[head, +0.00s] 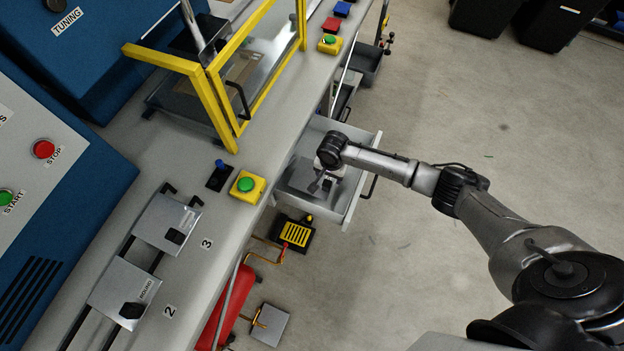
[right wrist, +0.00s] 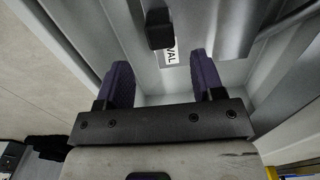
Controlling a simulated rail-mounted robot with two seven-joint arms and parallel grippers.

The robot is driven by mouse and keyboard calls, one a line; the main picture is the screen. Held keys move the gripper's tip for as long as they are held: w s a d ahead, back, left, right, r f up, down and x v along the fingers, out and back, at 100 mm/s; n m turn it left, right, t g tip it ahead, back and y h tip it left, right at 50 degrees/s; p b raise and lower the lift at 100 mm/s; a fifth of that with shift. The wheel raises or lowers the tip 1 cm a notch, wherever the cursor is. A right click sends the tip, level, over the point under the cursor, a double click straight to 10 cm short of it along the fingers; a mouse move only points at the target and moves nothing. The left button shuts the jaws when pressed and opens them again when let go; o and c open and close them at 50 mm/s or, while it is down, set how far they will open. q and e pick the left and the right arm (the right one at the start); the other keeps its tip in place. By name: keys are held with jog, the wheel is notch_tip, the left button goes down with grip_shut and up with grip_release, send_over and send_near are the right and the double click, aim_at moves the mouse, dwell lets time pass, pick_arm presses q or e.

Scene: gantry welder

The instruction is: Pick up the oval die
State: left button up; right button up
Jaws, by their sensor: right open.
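The oval die is a grey metal plate (head: 302,176) lying in the open drawer in the head view, partly hidden by my right gripper (head: 325,183). In the right wrist view its black knob (right wrist: 159,30) stands beside a white label whose visible letters read "VAL". My right gripper (right wrist: 160,62) is open, with its two purple fingers spread to either side of the label. The knob shows just beyond the fingertips, between their lines, and nothing is held. My left gripper is in neither view.
The drawer's walls (head: 352,204) surround the gripper closely. The workbench (head: 225,210) edge and a yellow box with a green button (head: 246,185) are to the left. Two other dies, one labelled ROUND (head: 125,285), sit on bench rails. Open floor (head: 450,280) lies to the right.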

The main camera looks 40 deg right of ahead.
aim_at(328, 181)
jog(key=shift+w+f+b, duration=0.15)
jog(key=shift+f+b, duration=0.5)
jog(key=shift+f, duration=2.45)
jog(key=shift+c, duration=0.3)
jog(key=shift+w, duration=0.1)
grip_shut()
